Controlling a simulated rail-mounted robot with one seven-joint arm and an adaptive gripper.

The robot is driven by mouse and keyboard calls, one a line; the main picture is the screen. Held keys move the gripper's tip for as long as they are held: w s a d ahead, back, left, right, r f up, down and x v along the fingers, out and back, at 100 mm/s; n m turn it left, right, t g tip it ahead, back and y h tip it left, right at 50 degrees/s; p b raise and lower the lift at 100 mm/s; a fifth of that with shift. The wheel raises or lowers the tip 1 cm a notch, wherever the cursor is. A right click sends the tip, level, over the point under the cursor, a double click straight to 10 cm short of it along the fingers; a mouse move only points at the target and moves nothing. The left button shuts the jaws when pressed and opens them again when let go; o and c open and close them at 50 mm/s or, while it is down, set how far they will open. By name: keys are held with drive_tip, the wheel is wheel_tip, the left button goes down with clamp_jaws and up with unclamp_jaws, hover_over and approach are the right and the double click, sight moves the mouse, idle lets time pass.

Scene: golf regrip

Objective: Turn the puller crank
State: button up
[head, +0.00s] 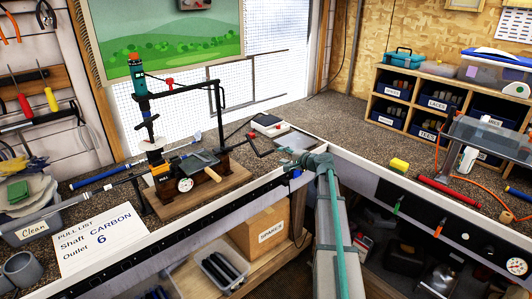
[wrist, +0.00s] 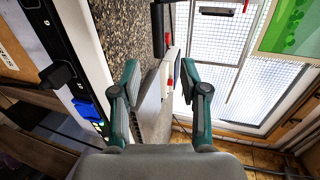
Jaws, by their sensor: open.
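The puller (head: 190,160) is a dark frame with a round gauge on a wooden base, at the left of the bench. A dark crank-like arm (head: 262,150) with a bit of red sticks out to its right, short of my gripper. My gripper (head: 308,164) is over the bench near its front edge, right of the puller and apart from it. In the wrist view my gripper (wrist: 160,72) has two teal fingers spread wide with nothing held. Dark and red parts show beyond the fingers; I cannot tell whether they belong to the crank.
A grey plate (head: 298,140) and a white and dark box (head: 270,125) lie behind my gripper. A blue piece (wrist: 88,110) sits on the bench's front edge. A yellow block (head: 399,165) and a red tube (head: 448,192) lie on the right bench. The bench between is mostly clear.

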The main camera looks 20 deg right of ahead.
sight(270, 153)
drive_tip(key=p+x, duration=0.3)
drive_tip(key=x, duration=0.6)
drive_tip(key=shift+w, duration=0.15)
drive_tip(key=shift+w+a+f+p, duration=0.2)
drive_tip(key=shift+w+f+p, duration=0.1)
drive_tip(key=shift+w, duration=0.1)
clamp_jaws()
